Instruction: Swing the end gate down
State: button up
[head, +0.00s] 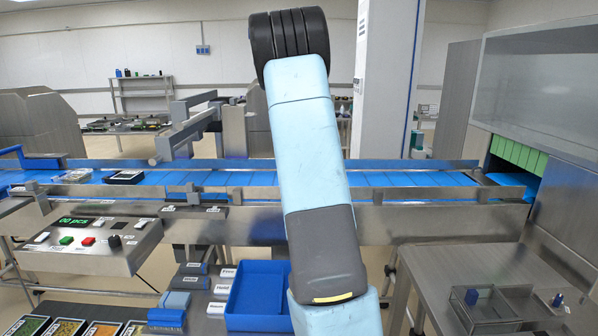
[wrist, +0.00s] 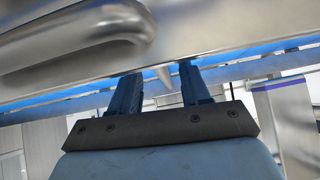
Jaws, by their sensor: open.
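My gripper (wrist: 157,72) shows in the wrist view with its two dark blue fingers apart. A narrow pale metal tip (wrist: 164,76) shows between the fingers; I cannot tell whether it touches them. Just beyond the fingers is a large brushed-metal part with a thick rounded bar (wrist: 75,55), close to the camera. I cannot tell for sure whether this is the end gate. In the head view my arm rises through the middle and the gripper is hidden. No end gate can be clearly picked out there.
A blue conveyor belt (head: 232,178) with metal side rails crosses behind my arm. A control box (head: 92,259) with buttons is at left, a blue tray (head: 257,317) below. A metal housing with a green strip curtain (head: 517,155) and a clear bin (head: 482,311) stand at right.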

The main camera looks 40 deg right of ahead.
jog(key=shift+v, duration=5.95)
jog(key=shift+a, duration=0.1)
jog(key=s+a+r+n+y, duration=0.25)
jog(key=s+a, duration=0.35)
jog(key=a, duration=0.4)
jog(key=s+a+r+n+y, duration=0.2)
jog(key=s+a+r+y, duration=0.3)
jog(key=a, duration=0.6)
jog(key=s+a+n+g+h, duration=0.1)
jog(key=s+a, duration=0.3)
jog(key=s, duration=0.6)
jog(key=s+a+n+g+h, duration=0.1)
jog(key=s+a, duration=0.4)
jog(key=s, duration=0.6)
jog(key=shift+s+a+r+n+h, duration=0.25)
jog(key=shift+a+n+h, duration=0.1)
jog(key=shift+n, duration=0.1)
